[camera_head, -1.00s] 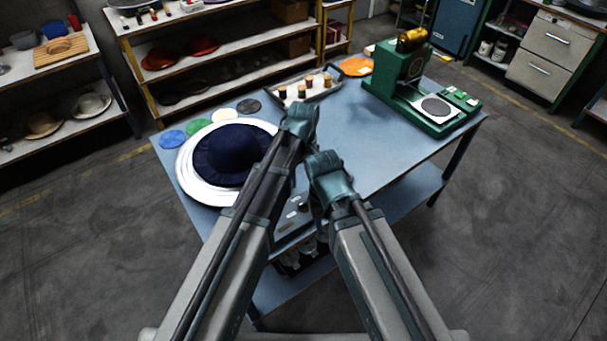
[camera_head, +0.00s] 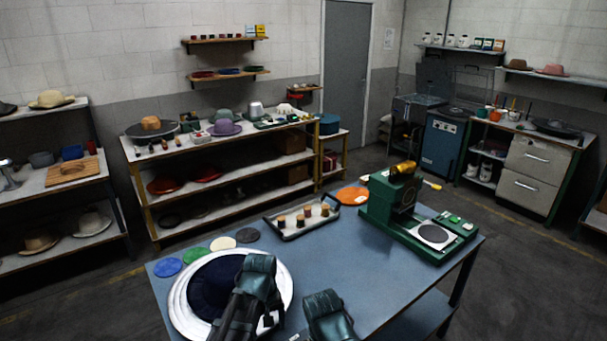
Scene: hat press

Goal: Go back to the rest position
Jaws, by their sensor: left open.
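My left arm's dark teal joint stands at the bottom centre, in front of the navy hat (camera_head: 209,283) on the blue table (camera_head: 350,254). My left gripper (camera_head: 268,322) shows only in small part low behind that joint. It is open, and I see nothing held in it; its fingertips are mostly hidden. The hat sits on a wide white round brim or plate (camera_head: 283,277), partly covered by my arm. My right arm's joint is at the bottom edge, right of the left one; its gripper is not in view.
A green press (camera_head: 400,205) stands at the table's back right. A tray (camera_head: 300,222) with several small spools lies at the back, beside an orange disc (camera_head: 352,196). Several coloured discs lie at the back left. Shelves (camera_head: 220,143) stand behind the table. The table's middle is clear.

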